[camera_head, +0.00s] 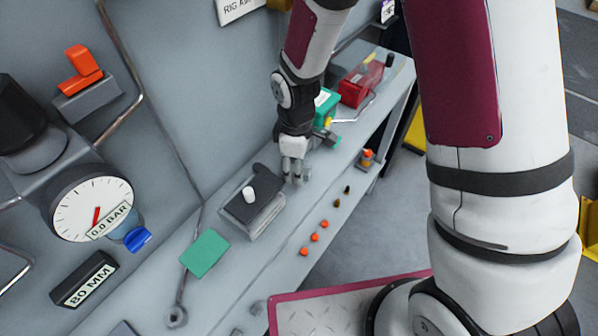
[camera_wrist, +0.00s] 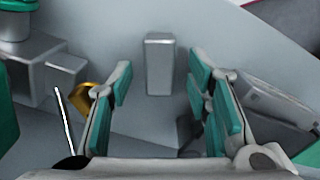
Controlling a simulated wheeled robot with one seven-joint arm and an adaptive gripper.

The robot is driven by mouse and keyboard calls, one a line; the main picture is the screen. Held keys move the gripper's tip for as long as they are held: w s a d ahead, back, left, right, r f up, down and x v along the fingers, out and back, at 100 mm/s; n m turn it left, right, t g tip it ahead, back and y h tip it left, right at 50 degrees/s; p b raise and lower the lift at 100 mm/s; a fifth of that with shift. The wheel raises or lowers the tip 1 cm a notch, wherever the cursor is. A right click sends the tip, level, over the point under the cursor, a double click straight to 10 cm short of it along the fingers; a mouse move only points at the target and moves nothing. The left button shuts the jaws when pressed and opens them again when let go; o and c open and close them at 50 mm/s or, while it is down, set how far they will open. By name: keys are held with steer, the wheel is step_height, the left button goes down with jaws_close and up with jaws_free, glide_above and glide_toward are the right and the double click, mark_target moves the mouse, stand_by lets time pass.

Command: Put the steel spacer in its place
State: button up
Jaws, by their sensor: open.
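A plain grey metal block (camera_wrist: 160,66), which looks like the steel spacer, stands on the pale bench surface in the wrist view. My gripper (camera_wrist: 160,82) is open, with its teal-padded fingers on either side of the line to the block. The block shows beyond and between the fingertips, and no contact is visible. In the head view my gripper (camera_head: 293,178) points down low over the bench, just right of a grey box (camera_head: 270,217) with a dark top and white knob. The fingers largely hide the block there. I cannot tell which spot is the spacer's place.
A teal device (camera_head: 326,104) and a red box (camera_head: 361,84) stand behind my gripper. A green square (camera_head: 205,253) lies left of the grey box. Several small orange caps (camera_head: 315,238) line the bench's right side. A gauge (camera_head: 93,205) is at left.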

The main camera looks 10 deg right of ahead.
jaws_close()
steer(key=shift+r, duration=0.15)
